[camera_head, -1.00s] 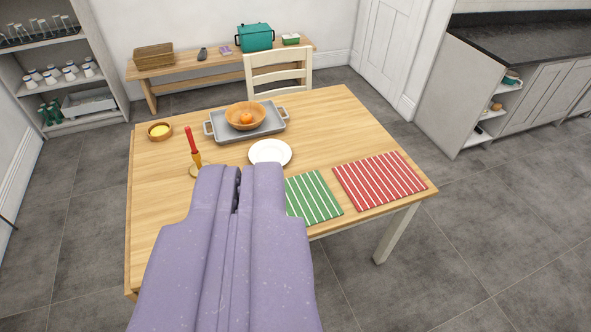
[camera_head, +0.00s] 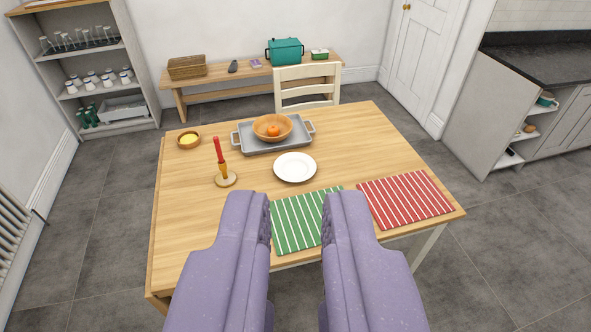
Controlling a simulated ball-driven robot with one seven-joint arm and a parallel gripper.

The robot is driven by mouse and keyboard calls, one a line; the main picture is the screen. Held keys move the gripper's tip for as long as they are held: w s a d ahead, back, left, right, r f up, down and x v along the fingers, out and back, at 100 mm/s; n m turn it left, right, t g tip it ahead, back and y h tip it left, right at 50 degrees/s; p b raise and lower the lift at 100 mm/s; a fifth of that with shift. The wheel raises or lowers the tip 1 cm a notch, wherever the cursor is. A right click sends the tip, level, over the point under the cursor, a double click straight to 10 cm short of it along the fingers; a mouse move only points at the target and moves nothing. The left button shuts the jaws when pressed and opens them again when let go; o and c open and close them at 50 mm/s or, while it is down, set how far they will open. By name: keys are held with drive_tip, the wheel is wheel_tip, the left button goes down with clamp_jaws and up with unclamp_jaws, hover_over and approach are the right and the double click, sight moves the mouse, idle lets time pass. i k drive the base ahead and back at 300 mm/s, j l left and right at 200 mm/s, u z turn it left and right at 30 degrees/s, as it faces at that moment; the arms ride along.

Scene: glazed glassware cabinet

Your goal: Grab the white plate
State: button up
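The white plate (camera_head: 295,168) lies flat and empty on the wooden table (camera_head: 190,220), near the middle of the tabletop. My gripper (camera_head: 297,200) is open, with its two purple fingers spread wide apart and nothing between them. In the picture the fingertips are below the plate, on the near side of it, over the green striped placemat (camera_head: 297,222). The gripper does not appear to touch the plate. The fingers hide part of the table's near edge and the outer edges of the green placemat.
A grey tray (camera_head: 247,149) with a wooden bowl (camera_head: 268,133) and an orange fruit (camera_head: 273,130) stands behind the plate. A red candle on a holder (camera_head: 226,179) stands to its left. A red striped placemat (camera_head: 405,200) lies to the right. A white chair (camera_head: 308,72) is behind the table.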

sight(291, 167)
drive_tip(key=i+j, duration=0.2)
drive_tip(key=i, duration=0.35)
drive_tip(key=i+j+u, duration=0.1)
drive_tip(key=i, duration=0.4)
drive_tip(key=i+j+u, duration=0.1)
drive_tip(key=i+j, duration=0.15)
drive_tip(key=i, duration=0.3)
drive_tip(key=i+j, duration=0.15)
drive_tip(key=i, duration=0.4)
